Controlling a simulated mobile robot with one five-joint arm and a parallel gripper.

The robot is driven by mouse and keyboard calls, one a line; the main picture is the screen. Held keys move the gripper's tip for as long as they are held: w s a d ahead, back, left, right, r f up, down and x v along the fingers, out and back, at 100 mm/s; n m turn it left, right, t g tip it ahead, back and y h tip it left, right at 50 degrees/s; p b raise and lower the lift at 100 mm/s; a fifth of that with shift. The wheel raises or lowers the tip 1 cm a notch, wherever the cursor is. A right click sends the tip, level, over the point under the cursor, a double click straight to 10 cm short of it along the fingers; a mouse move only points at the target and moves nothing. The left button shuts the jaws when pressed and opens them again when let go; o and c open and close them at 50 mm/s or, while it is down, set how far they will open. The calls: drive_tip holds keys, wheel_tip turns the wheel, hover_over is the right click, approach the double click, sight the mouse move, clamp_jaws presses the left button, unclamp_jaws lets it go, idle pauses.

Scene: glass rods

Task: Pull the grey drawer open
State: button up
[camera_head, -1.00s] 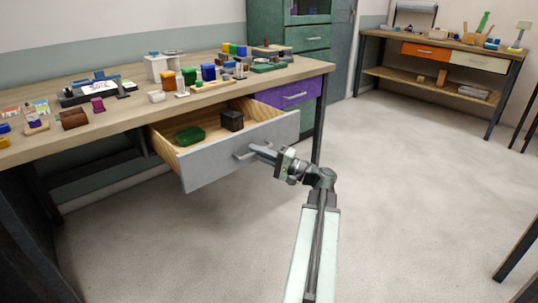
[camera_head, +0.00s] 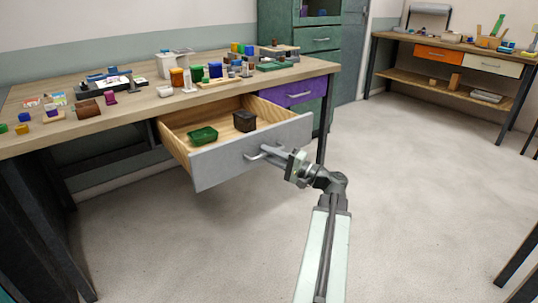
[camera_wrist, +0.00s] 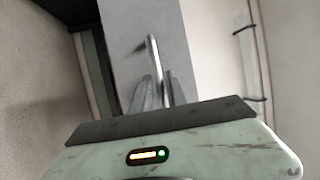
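The grey drawer (camera_head: 235,156) in the workbench is pulled well out, with its wooden inside showing. A green tray (camera_head: 203,136) and a dark box (camera_head: 244,121) lie in it. My gripper (camera_head: 275,153) is at the bar handle (camera_head: 256,157) on the drawer front. In the wrist view the metal handle (camera_wrist: 153,52) runs down between the two fingertips of my gripper (camera_wrist: 158,90), which look closed around it. The exact contact is partly hidden by the fingers.
The workbench top (camera_head: 130,111) holds many small coloured items. A shut purple drawer (camera_head: 299,92) is right of the grey one. A green cabinet (camera_head: 322,42) and a second bench (camera_head: 452,92) stand behind. The floor (camera_head: 420,190) is clear to the right.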

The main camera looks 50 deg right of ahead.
drive_tip(key=b+v, duration=0.1)
drive_tip(key=v, duration=0.6)
drive_tip(key=shift+s, duration=0.35)
drive_tip(key=shift+f, duration=0.15)
